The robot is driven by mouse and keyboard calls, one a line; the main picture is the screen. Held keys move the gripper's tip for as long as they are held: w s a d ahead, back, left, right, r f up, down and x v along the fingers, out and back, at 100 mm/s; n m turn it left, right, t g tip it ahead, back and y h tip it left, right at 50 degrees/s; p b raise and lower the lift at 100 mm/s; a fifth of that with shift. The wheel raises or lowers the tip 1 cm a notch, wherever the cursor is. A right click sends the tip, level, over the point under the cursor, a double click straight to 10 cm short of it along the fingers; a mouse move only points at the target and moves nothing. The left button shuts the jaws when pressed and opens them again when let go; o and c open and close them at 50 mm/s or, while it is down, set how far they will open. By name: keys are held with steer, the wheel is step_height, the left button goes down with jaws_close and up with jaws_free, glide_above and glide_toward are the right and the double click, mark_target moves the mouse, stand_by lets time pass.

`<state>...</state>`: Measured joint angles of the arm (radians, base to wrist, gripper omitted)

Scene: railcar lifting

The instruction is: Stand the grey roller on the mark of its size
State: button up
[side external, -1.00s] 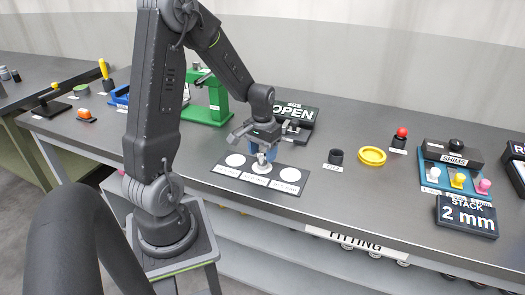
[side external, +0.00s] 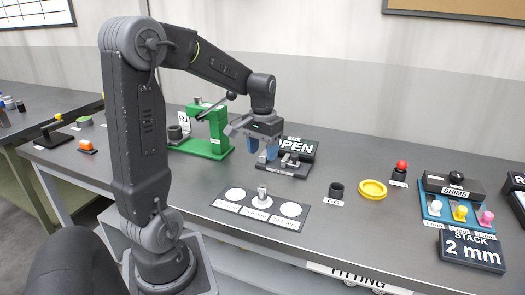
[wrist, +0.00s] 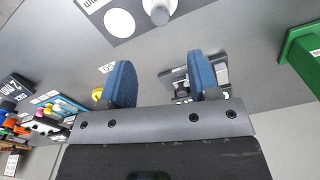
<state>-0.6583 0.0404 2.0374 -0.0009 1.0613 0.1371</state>
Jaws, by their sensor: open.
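The grey roller (side external: 262,192) stands upright on the middle white disc of the dark mark plate (side external: 222,206). The left disc (side external: 235,194) and the right disc (side external: 291,209) are bare. The printing on the plate's labels is too small to read. My gripper (side external: 266,154) is open and empty, above and behind the roller, clear of it. In the wrist view its two blue fingers are spread wide with nothing between them (wrist: 162,80). The roller (wrist: 159,10) shows there at the top edge, partly cut off, and one bare disc (wrist: 119,23) lies beside it.
A sign reading OPEN with a small fixture (side external: 290,160) stands behind the plate. A green press-like stand (side external: 208,130) is at the left. To the right are a dark cup (side external: 336,190), a yellow ring (side external: 373,190), a red-knobbed piece (side external: 401,170) and the shims rack (side external: 455,190).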

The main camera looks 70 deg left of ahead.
steer(key=s+d+r+m+t, duration=0.2)
steer(key=s+d+m, duration=0.1)
steer(key=d, duration=0.7)
steer(key=s+d+r+m+t, duration=0.3)
steer(key=s+d, duration=0.3)
steer(key=d, duration=0.5)
steer(key=shift+d+r+t, duration=0.25)
steer(key=shift+r+t, duration=0.05)
steer(key=shift+s, duration=0.1)
